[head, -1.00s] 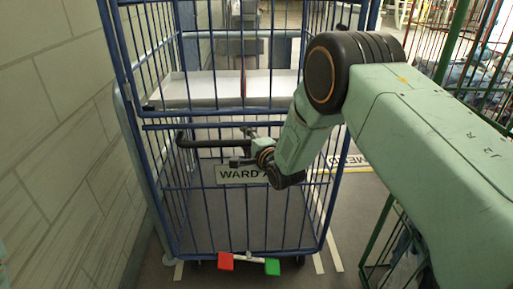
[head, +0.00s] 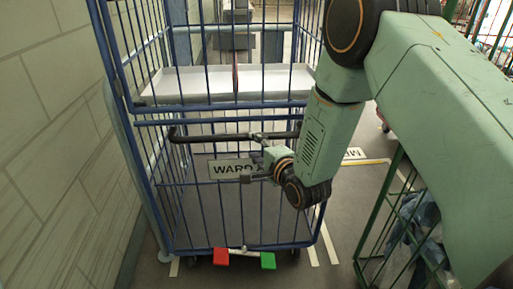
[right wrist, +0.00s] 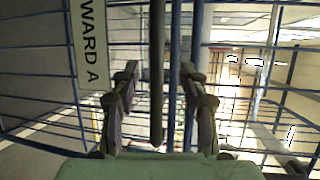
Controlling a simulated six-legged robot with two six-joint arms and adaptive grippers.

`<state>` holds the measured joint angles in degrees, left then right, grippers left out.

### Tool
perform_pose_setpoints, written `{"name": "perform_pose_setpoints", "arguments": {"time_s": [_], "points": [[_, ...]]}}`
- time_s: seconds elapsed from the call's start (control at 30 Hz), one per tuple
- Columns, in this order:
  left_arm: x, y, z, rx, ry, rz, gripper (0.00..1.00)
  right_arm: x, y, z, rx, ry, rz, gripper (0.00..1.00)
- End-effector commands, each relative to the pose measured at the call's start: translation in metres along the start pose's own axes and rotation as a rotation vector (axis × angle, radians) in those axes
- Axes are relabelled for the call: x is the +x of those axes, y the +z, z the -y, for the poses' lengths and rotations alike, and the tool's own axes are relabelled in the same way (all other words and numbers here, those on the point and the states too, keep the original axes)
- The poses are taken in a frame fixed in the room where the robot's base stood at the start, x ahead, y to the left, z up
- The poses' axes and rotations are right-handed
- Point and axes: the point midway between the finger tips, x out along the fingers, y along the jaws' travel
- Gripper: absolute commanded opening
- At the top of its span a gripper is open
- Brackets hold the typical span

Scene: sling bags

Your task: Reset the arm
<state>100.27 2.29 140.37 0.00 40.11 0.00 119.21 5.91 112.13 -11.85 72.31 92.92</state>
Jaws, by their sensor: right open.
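My right arm comes in from the right in the head view. Its gripper (head: 250,159) is open in front of the blue wire cage trolley (head: 160,209), close to the black push handle (head: 205,138). In the right wrist view the open gripper (right wrist: 160,82) has its two fingers apart. The dark handle bar (right wrist: 156,65) shows upright between them; I cannot tell whether it lies within the jaws or just beyond them. My left gripper is not in view.
A "WARD A" sign (head: 232,169) hangs on the trolley front, with a red pedal (head: 220,257) and a green pedal (head: 268,261) below. A tiled wall (head: 50,150) stands close on the left. A green cage (head: 382,235) stands at right.

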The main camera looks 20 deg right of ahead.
Motion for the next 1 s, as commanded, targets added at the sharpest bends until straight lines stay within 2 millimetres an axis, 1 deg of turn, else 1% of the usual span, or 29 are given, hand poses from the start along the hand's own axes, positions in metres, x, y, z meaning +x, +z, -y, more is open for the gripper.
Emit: {"name": "perform_pose_setpoints", "arguments": {"time_s": [0.37,0.47,0.53,0.67,0.77,0.8,0.87,0.9,0.97,1.0], "points": [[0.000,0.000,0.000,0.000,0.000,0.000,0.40,0.000,0.000,0.000,-0.019,0.001,0.000,0.45],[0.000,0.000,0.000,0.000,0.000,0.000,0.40,0.000,-0.001,-0.004,-0.118,0.020,-0.002,0.45],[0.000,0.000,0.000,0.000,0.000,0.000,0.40,-0.002,-0.002,-0.014,-0.235,0.060,-0.004,0.45],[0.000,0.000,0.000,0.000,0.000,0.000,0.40,-0.020,-0.004,-0.049,-0.490,0.198,0.013,0.45],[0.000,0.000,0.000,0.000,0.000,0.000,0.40,-0.044,-0.004,-0.087,-0.682,0.331,0.061,0.45],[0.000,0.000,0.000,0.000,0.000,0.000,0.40,-0.057,-0.004,-0.104,-0.756,0.391,0.091,0.45],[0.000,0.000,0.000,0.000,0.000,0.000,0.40,-0.078,-0.003,-0.131,-0.864,0.482,0.149,0.45],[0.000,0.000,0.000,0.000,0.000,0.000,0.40,-0.095,-0.002,-0.150,-0.933,0.544,0.195,0.45],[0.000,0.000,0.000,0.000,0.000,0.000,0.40,-0.124,0.001,-0.177,-1.031,0.637,0.278,0.45],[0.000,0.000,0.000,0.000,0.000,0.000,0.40,-0.144,0.002,-0.195,-1.088,0.696,0.339,0.45]]}}
